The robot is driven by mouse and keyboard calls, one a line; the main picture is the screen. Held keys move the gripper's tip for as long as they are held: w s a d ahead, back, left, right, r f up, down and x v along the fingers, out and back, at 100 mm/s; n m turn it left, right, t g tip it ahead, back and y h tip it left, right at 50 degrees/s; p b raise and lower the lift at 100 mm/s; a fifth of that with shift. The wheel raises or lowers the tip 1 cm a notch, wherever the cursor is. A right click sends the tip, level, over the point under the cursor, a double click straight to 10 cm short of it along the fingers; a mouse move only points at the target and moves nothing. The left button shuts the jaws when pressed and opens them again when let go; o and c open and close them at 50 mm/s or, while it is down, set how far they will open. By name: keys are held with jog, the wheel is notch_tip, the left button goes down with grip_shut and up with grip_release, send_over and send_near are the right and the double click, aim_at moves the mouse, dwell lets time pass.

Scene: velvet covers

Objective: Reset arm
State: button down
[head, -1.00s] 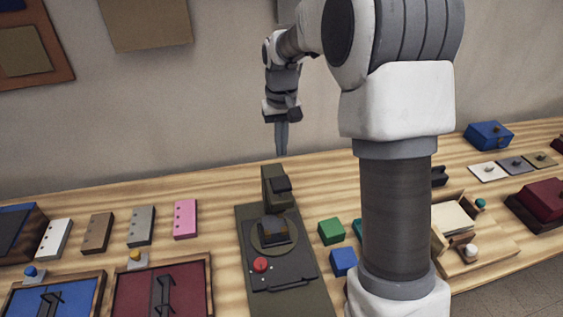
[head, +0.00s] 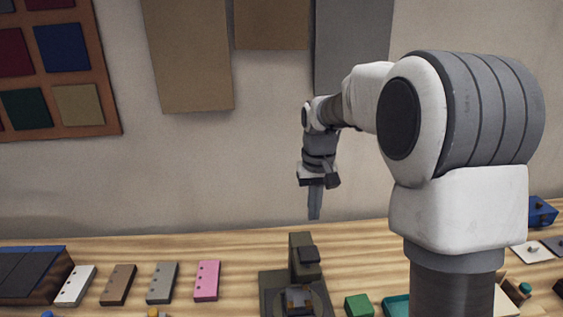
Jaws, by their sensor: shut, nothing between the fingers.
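My gripper (head: 315,203) hangs at the end of my bent arm, pointing down, in the middle of the head view. Its fingers are together and hold nothing. It is above the back part of the table (head: 240,233), in front of the wall, and touches nothing that I can see. The dark olive press-like device (head: 303,262) stands on the table below it. The lower part of my arm hides some of the table on the right.
Several flat blocks, including a pink one (head: 207,280), lie left of the device. A dark blue-topped box (head: 35,272) is at the far left. A green cube (head: 358,305) is right of the device. A swatch board (head: 58,68) and cloth panels (head: 190,55) hang on the wall.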

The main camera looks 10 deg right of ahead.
jog(key=s+r+t, duration=0.2)
jog(key=s+r, duration=0.6)
jog(key=s, duration=0.3)
jog(key=s+t, duration=0.3)
jog(key=s, duration=1.2)
jog(key=shift+f, duration=0.45)
